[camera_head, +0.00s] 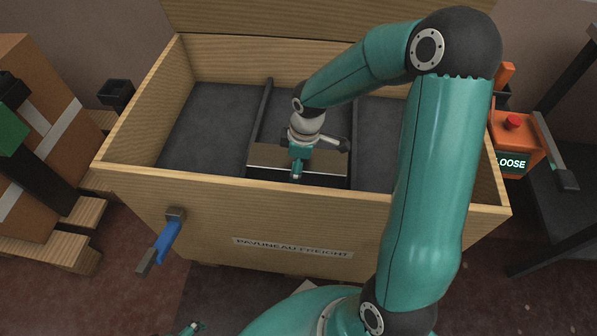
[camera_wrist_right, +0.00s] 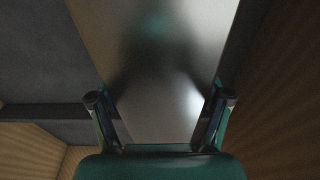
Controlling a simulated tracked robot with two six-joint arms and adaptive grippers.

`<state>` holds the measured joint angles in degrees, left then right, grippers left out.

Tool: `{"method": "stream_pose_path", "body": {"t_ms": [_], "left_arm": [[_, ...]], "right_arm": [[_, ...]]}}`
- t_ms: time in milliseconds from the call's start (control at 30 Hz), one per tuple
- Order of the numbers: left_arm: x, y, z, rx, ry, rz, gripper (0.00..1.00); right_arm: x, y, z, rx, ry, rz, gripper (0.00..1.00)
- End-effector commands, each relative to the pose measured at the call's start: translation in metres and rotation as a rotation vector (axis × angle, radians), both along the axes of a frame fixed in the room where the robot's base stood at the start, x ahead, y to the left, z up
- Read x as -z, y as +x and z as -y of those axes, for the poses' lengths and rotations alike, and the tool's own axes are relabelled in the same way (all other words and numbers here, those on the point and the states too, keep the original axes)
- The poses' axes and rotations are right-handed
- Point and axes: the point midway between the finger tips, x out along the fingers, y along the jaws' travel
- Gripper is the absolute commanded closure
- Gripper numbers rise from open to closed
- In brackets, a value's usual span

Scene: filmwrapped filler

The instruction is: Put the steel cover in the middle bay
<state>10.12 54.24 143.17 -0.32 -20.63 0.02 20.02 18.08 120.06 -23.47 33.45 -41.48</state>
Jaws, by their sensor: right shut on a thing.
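The steel cover (camera_wrist_right: 165,95) is a smooth, shiny plate between the fingers of my right gripper (camera_wrist_right: 160,110) in the right wrist view. In the head view my right gripper (camera_head: 297,168) reaches down into the middle bay (camera_head: 315,183) and is shut on the cover (camera_head: 268,160), which looks brownish there and spans most of the bay's width. The cover's lower edge is partly hidden, so I cannot tell whether it touches the bay floor. A small teal tip at the bottom edge looks like my left gripper (camera_head: 190,328); its fingers are too cut off to read.
The open wooden crate (camera_head: 200,195) has dark dividers and dark-lined side bays. A blue-handled clamp (camera_head: 165,240) hangs on its front. Strapped cartons (camera_head: 35,150) stand left.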

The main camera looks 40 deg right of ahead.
Motion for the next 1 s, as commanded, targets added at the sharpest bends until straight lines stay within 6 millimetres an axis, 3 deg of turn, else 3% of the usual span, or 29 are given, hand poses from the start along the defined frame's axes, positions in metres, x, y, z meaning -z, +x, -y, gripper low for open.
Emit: {"method": "stream_pose_path", "body": {"t_ms": [200,600,633,733,1000], "left_arm": [[0.011,0.000,0.000,0.000,0.000,0.000,0.00],[0.013,0.000,0.000,0.000,0.000,0.000,0.00],[0.012,0.000,0.000,0.000,0.000,0.000,0.00],[0.012,0.000,0.000,0.000,0.000,0.000,0.00],[0.012,0.000,0.000,0.000,0.000,0.000,0.00]], "right_arm": [[0.032,0.000,0.000,-0.001,0.001,-0.001,0.82],[0.037,0.000,0.000,0.000,0.001,0.001,0.82],[0.036,0.000,-0.001,0.000,0.001,-0.001,0.17],[0.036,0.000,-0.001,0.000,0.001,-0.001,0.01],[0.036,0.000,0.000,0.000,0.001,-0.001,0.00]]}}
